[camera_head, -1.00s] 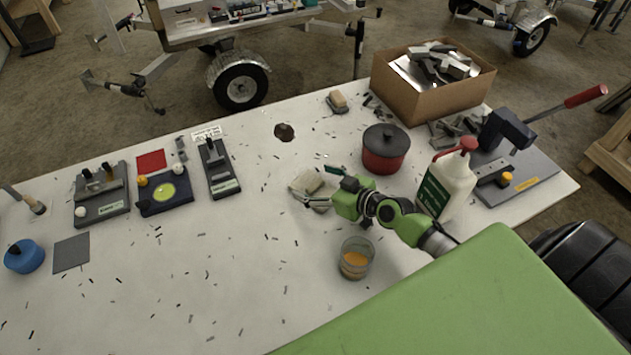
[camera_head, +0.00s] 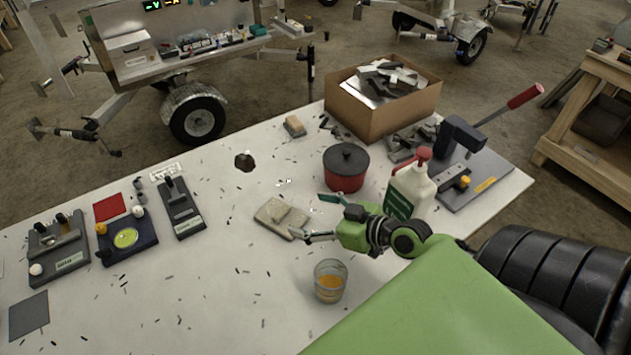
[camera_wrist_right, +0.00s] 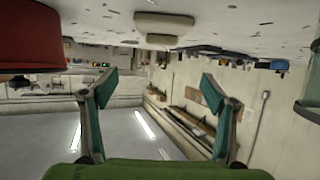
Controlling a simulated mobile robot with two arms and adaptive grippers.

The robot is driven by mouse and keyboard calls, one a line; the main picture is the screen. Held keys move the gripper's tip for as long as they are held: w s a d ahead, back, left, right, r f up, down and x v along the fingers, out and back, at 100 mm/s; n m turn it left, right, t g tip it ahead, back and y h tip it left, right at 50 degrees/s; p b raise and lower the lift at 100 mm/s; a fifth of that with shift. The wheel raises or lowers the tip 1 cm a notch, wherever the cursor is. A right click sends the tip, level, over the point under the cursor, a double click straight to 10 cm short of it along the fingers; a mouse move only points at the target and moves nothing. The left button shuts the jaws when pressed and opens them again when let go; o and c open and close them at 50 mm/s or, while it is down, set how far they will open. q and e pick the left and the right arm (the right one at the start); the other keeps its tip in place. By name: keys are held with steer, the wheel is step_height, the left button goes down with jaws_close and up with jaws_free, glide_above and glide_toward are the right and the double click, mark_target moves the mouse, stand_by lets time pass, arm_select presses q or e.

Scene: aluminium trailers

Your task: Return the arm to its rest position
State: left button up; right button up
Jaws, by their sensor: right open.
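My right gripper (camera_head: 318,218) is green and hangs over the white table (camera_head: 200,290), right of its middle. Its two fingers stand apart with nothing between them; they also show spread in the right wrist view (camera_wrist_right: 158,98). My left gripper is not in view.
Near the right gripper are a glass with orange liquid (camera_head: 330,282), a red pot (camera_head: 346,168) and a white jug with red cap (camera_head: 410,190). A cardboard box of metal pieces (camera_head: 383,108) and a lever press (camera_head: 462,140) stand behind.

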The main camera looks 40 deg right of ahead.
steer(key=shift+s+d+r, duration=0.15)
steer(key=shift+s+r, duration=0.15)
steer(key=shift+s, duration=0.3)
